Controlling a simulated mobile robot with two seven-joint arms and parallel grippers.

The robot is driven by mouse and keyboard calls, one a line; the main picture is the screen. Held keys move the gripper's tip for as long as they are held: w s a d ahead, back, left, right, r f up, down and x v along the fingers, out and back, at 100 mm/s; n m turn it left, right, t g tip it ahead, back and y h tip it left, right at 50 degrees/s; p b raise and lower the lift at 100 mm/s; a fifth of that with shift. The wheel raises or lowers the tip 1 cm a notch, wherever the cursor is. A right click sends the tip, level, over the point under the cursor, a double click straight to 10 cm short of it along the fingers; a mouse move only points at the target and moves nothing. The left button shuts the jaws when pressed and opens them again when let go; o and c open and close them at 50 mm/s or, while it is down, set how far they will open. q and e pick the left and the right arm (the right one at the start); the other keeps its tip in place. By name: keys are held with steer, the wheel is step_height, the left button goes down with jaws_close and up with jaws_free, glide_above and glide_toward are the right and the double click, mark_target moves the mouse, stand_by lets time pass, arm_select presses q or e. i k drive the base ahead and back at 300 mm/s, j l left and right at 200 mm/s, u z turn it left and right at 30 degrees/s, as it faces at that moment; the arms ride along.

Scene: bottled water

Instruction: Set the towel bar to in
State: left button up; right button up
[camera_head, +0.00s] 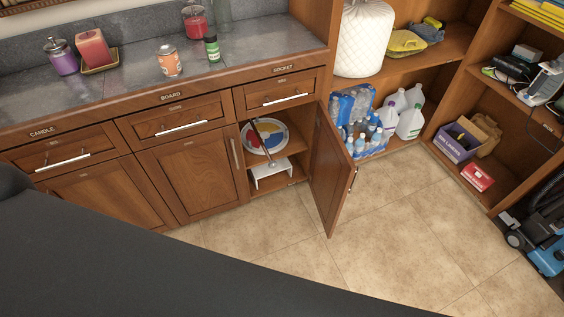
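A lower cabinet (244,186) under the counter stands open, its wooden door (329,170) swung out toward the room. Inside, a slim grey rod (262,140) slants down to a white bracket-like piece (272,174) near the cabinet floor. This may be the towel bar, but I cannot tell for sure, nor how far it is slid in or out. A round plate with red, yellow and blue patches (278,136) stands behind the rod. Neither of my grippers is in view.
Candles and small jars stand on the counter (130,85). Right of the open door are water bottles and jugs (410,123), shelves and a blue vacuum (545,258). The tiled floor (390,240) in front is clear.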

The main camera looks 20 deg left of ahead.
mark_target(273, 164)
steer(key=i+l+u, duration=0.1)
steer(key=l, duration=0.3)
steer(key=i+l, duration=0.15)
steer(key=l, duration=0.3)
steer(key=i+l+u, duration=0.15)
steer(key=l, duration=0.25)
